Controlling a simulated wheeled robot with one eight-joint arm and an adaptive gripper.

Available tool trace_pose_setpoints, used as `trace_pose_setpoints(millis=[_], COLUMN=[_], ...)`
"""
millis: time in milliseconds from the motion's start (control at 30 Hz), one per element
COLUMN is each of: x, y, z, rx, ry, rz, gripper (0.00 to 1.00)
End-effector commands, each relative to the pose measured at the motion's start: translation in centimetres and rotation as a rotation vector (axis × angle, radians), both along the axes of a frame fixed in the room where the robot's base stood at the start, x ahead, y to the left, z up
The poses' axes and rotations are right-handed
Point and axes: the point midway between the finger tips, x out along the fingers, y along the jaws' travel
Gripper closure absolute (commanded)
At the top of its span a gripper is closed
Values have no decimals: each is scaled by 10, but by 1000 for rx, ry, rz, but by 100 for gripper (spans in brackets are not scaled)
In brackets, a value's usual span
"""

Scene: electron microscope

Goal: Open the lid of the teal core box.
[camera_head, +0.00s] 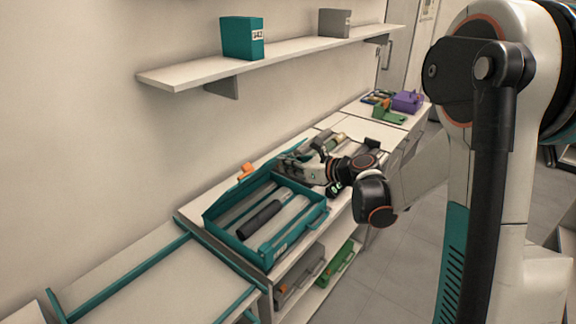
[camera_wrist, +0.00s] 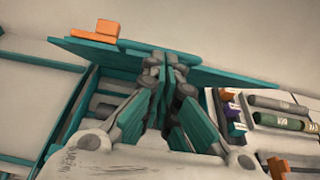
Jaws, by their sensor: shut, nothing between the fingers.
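The teal core box (camera_head: 316,219) stands on the bench in the head view, with its top uncovered. Pale core pieces (camera_head: 284,219) and a dark one (camera_head: 260,219) lie inside. The teal lid (camera_head: 232,190) is raised along the wall side, with an orange piece (camera_head: 247,170) at its upper edge. In the wrist view the lid (camera_wrist: 225,76) runs across behind my fingers, and the orange piece (camera_wrist: 97,33) shows at left. My gripper (camera_wrist: 168,72) is shut and empty, close to the lid; I cannot tell whether they touch. In the head view my gripper (camera_head: 287,160) is at the box's far end.
A tray with dark and green rods (camera_wrist: 280,121) lies to the right in the wrist view. A wall shelf (camera_head: 285,50) with a teal box (camera_head: 240,38) and grey box (camera_head: 334,22) hangs above. A purple box (camera_head: 407,101) sits farther along the bench. A teal-edged surface (camera_head: 130,255) is at left.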

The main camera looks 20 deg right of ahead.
Motion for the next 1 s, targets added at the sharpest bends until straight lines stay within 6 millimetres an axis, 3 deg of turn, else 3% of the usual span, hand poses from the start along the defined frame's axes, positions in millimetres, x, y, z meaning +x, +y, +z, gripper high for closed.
trace_pose_setpoints(millis=[667, 1000], x=[14, 48], y=[10, 38], z=[19, 58], rx=[-42, -134], ry=[54, 179], rz=[2, 6], gripper=[100, 100])
